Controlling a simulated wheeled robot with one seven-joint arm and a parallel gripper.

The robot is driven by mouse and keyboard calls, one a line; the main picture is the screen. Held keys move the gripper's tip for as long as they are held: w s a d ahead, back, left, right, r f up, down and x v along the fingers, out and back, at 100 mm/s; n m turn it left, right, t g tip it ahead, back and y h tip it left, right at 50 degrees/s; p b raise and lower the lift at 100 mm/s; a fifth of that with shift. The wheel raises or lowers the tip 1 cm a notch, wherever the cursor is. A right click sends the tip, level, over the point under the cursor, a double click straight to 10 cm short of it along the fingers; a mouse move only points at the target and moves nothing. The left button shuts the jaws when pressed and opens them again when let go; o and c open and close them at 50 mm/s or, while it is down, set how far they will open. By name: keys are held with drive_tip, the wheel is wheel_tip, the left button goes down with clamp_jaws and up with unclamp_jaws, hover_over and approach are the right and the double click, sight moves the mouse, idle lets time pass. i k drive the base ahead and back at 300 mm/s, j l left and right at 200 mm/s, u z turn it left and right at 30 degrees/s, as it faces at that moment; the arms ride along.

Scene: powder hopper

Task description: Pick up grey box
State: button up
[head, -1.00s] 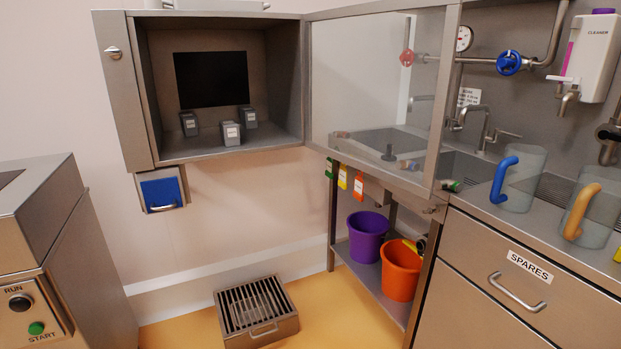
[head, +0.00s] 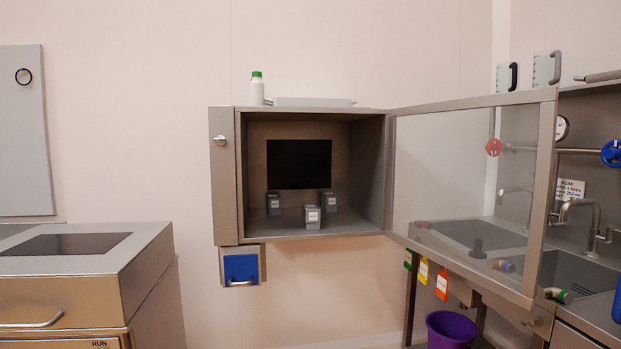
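Three small grey boxes with pale labels stand upright on the floor of an open steel wall cabinet (head: 228,200). One grey box (head: 273,204) is at the back left, one grey box (head: 328,202) at the back right, and one grey box (head: 312,218) nearer the front in the middle. They stand apart from each other. The cabinet's glass door (head: 460,170) is swung open to the right. My gripper does not show in the head view.
A steel machine (head: 95,275) stands at the left. A blue flap (head: 241,269) hangs below the cabinet. A sink counter (head: 580,270) is at the right, with a purple bucket (head: 450,328) below. A white bottle (head: 257,90) stands on the cabinet top.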

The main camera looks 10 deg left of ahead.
sight(310, 212)
drive_tip(key=z, duration=0.4)
drive_tip(key=i+j+z, duration=0.3)
drive_tip(key=j+z, duration=0.15)
drive_tip(key=i+j+z, duration=0.2)
drive_tip(key=j, duration=0.25)
drive_tip(key=k, duration=0.05)
